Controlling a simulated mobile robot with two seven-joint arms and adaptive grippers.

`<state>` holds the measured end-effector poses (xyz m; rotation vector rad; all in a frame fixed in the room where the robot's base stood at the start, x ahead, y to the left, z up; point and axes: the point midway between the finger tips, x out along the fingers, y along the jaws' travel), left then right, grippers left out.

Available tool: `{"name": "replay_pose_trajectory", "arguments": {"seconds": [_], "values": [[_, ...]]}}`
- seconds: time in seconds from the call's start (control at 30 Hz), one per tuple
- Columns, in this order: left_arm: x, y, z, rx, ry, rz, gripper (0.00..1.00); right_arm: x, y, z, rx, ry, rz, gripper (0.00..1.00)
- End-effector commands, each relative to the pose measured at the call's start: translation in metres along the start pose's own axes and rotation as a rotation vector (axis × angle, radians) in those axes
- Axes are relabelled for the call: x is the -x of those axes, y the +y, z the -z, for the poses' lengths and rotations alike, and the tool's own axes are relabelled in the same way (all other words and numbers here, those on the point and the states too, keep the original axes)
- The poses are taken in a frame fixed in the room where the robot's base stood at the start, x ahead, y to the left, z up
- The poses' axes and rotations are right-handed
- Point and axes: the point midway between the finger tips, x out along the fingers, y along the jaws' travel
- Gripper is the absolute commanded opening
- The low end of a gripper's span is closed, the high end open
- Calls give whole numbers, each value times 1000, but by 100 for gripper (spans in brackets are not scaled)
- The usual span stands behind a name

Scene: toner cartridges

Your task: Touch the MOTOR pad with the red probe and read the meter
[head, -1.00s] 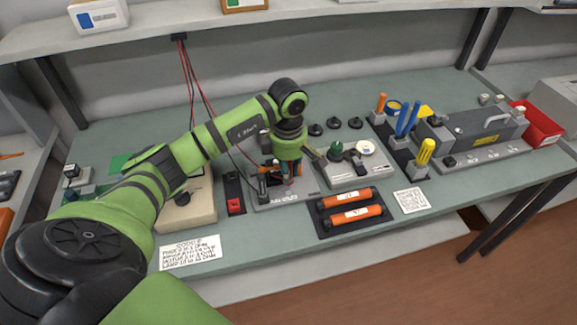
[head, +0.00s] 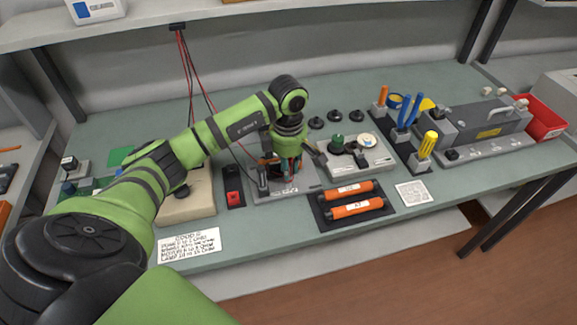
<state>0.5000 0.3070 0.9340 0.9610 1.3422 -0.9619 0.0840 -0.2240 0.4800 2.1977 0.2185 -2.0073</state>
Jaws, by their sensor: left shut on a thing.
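My left gripper (head: 289,166) points down over the grey test board (head: 309,187) in the middle of the bench. It is shut on a slim red thing, which looks like the red probe (head: 294,179); the fingers hide most of it. I cannot tell whether its tip touches the board. The MOTOR pad cannot be made out, as the gripper covers much of the board. A beige box with a dark knob, which may be the meter (head: 197,206), stands left of the board. My left arm covers its upper part, so no reading shows. My right gripper is not in view.
Red and black leads (head: 184,75) hang from the shelf. A red switch (head: 233,198) sits left of the board. Two orange cartridges (head: 357,206) lie in a dark tray at the front. A grey fixture (head: 367,160) and a tool stand (head: 424,152) are to the right.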

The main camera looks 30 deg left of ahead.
Motion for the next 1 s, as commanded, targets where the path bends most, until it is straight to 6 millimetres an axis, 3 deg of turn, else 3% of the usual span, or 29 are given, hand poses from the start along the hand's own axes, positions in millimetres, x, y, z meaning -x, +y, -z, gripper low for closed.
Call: {"name": "replay_pose_trajectory", "arguments": {"seconds": [1.0], "values": [[-10, 0, 0, -1, 0, 0, 0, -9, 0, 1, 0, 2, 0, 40]]}}
